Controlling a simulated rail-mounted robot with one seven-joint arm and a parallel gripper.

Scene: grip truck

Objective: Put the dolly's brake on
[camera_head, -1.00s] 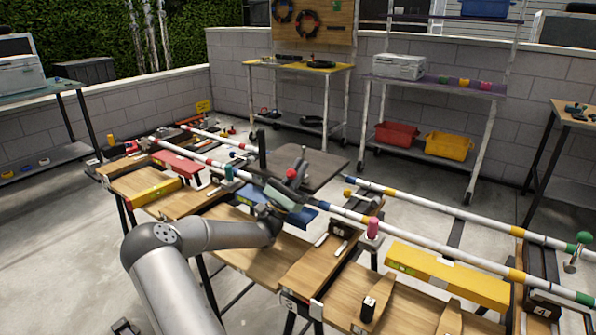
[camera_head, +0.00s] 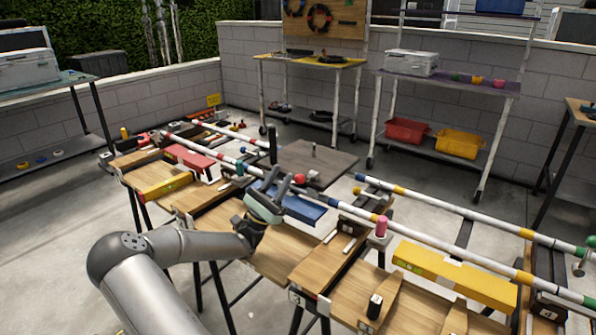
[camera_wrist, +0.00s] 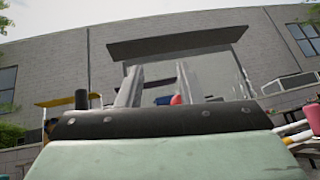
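The dolly (camera_head: 330,166) is a dark flat platform on the striped rails, with a black post (camera_head: 272,146) at its left. A red ball knob (camera_head: 299,178) shows at its near edge; I cannot tell whether it belongs to the brake. My gripper (camera_head: 287,187) is just left of and near the knob, fingers tilted up. In the wrist view, the two grey fingers stand apart with nothing clasped, and the red knob (camera_wrist: 176,99) shows beyond them, between their lines. Any brake marking is too small to read.
A blue block (camera_head: 292,205) lies just right of my gripper, and a pink cylinder (camera_head: 381,227) stands further right. A yellow beam (camera_head: 455,277) lies at the right. Shelves stand behind.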

